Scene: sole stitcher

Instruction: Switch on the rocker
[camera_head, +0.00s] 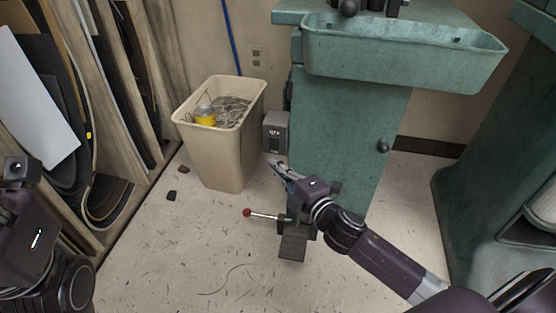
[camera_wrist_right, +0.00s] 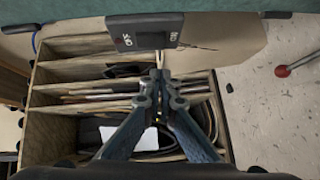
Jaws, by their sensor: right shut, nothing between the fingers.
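The grey switch box (camera_head: 276,134) is mounted on the left side of the teal machine cabinet (camera_head: 345,125), with a small dark panel on its face. In the right wrist view the switch box (camera_wrist_right: 145,32) shows as a dark block with white marks and a small red spot. The rocker itself is too small to make out clearly. My right gripper (camera_head: 276,165) is shut and empty, its fingertips just below the box in the head view. It also shows in the right wrist view (camera_wrist_right: 160,80); I cannot tell whether it touches the box. My left gripper's fingers are not visible.
A beige bin (camera_head: 222,150) with scraps and a yellow can (camera_head: 205,115) stands left of the box. A red-knobbed lever (camera_head: 247,212) and a pedal (camera_head: 292,247) are low by the cabinet. A teal tray (camera_head: 400,55) overhangs above. Wooden racks (camera_head: 130,150) stand at left.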

